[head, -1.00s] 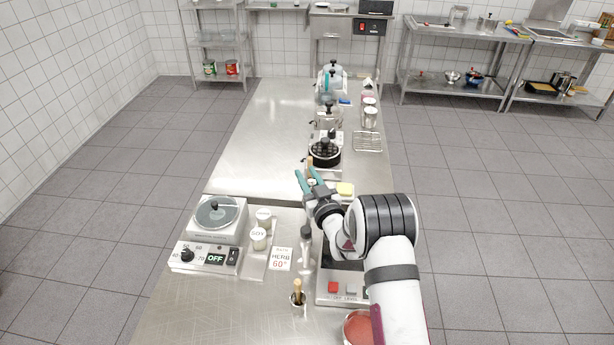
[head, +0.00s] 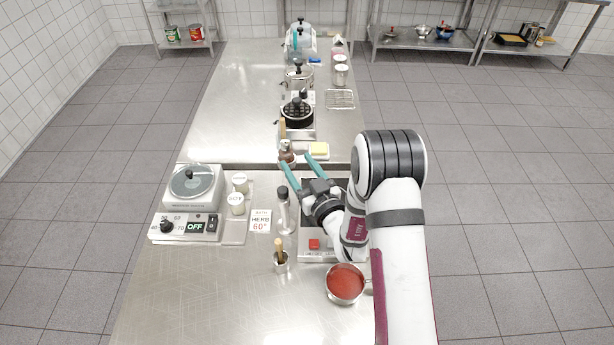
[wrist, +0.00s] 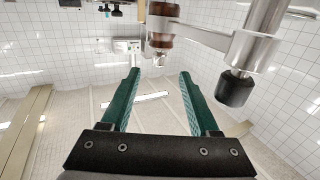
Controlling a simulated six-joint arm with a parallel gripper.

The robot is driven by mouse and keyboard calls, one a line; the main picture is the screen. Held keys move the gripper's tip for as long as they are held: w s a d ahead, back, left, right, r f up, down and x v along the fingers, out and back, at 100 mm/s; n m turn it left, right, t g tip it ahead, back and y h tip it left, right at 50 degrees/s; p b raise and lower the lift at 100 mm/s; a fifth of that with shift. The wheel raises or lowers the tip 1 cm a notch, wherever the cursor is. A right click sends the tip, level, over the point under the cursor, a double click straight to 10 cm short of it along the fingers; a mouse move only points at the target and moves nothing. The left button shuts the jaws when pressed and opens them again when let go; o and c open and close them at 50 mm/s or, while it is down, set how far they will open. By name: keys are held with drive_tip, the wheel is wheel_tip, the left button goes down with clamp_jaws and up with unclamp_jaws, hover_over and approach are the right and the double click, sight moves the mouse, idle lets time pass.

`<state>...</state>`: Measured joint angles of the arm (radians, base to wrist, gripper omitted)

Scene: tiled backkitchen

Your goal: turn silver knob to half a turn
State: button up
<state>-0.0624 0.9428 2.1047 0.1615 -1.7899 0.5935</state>
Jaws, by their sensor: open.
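A small silver cap over a brown body (head: 286,152) stands just beyond my fingertips in the head view; it may be the silver knob, but I cannot be sure. In the wrist view a silver and brown-banded piece (wrist: 162,38) is ahead of the gap between my fingers. A silver bar joins it to a silver tube with a black end (wrist: 236,88) at the right. My gripper (head: 298,162) is open, its two teal fingers apart. In the wrist view the gripper (wrist: 159,76) has nothing between its fingers.
A black-topped cylinder (head: 283,205) stands left of my gripper. A heater with a black dial and an OFF display (head: 195,227), white jars (head: 237,203) and a HERB 60° card (head: 260,221) are left. A red-filled pan (head: 345,282) is in front. The front-left tabletop is clear.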

sight(285, 146)
drive_tip(key=v, duration=0.4)
drive_tip(key=shift+s+d, duration=0.15)
drive_tip(key=shift+s, duration=0.1)
drive_tip(key=w+d+n+g+y, duration=0.3)
drive_tip(key=d+n+g+y, duration=0.1)
drive_tip(key=y, duration=0.2)
drive_tip(key=x, duration=1.6)
drive_tip(key=shift+c, duration=0.4)
clamp_jaws()
